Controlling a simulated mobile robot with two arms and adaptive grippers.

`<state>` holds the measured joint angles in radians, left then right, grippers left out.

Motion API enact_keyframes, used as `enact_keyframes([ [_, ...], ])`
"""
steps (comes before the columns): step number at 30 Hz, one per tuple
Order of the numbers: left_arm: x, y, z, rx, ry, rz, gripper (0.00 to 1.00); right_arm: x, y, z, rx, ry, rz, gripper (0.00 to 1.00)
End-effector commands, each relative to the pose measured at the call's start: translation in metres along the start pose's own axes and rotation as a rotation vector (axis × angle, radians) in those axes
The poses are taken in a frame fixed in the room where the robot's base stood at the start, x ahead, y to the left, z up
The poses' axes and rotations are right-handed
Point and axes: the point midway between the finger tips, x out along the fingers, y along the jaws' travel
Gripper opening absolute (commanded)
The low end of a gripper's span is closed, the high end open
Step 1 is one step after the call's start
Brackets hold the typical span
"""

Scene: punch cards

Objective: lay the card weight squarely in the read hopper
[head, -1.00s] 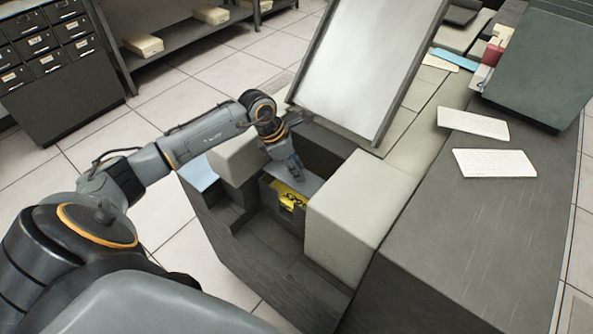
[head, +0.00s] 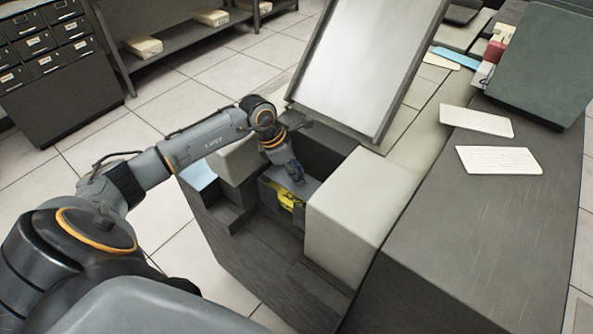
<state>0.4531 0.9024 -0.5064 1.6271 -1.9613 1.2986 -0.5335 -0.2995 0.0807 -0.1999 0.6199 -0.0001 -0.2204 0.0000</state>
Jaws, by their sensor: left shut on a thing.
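The card weight (head: 305,187) is a dark grey block with yellow on its front, seen in the middle of the head view. My left gripper (head: 296,177) reaches down from above and is shut on it. The weight is within or just over the dark recess of the read hopper (head: 262,232), between two pale blocks. The fingers and the hopper walls hide part of the weight. I cannot tell whether it touches the hopper floor. My right gripper is not in view.
A pale block (head: 360,215) stands right of the recess and another (head: 235,160) left of it. A large tilted white panel (head: 365,60) rises behind. Loose cards (head: 498,160) lie on the dark worktop at right. A drawer cabinet (head: 60,70) stands back left.

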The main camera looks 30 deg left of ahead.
Motion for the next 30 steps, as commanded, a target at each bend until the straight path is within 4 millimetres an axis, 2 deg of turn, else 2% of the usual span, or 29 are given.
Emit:
enact_keyframes([
  [20, 0.004, 0.001, -0.001, 0.0, -0.003, 0.002, 0.0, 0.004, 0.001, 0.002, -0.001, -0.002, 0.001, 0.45],
  [30, 0.019, 0.001, -0.007, 0.0, -0.003, 0.002, 0.0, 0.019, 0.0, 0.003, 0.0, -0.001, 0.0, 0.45],
])
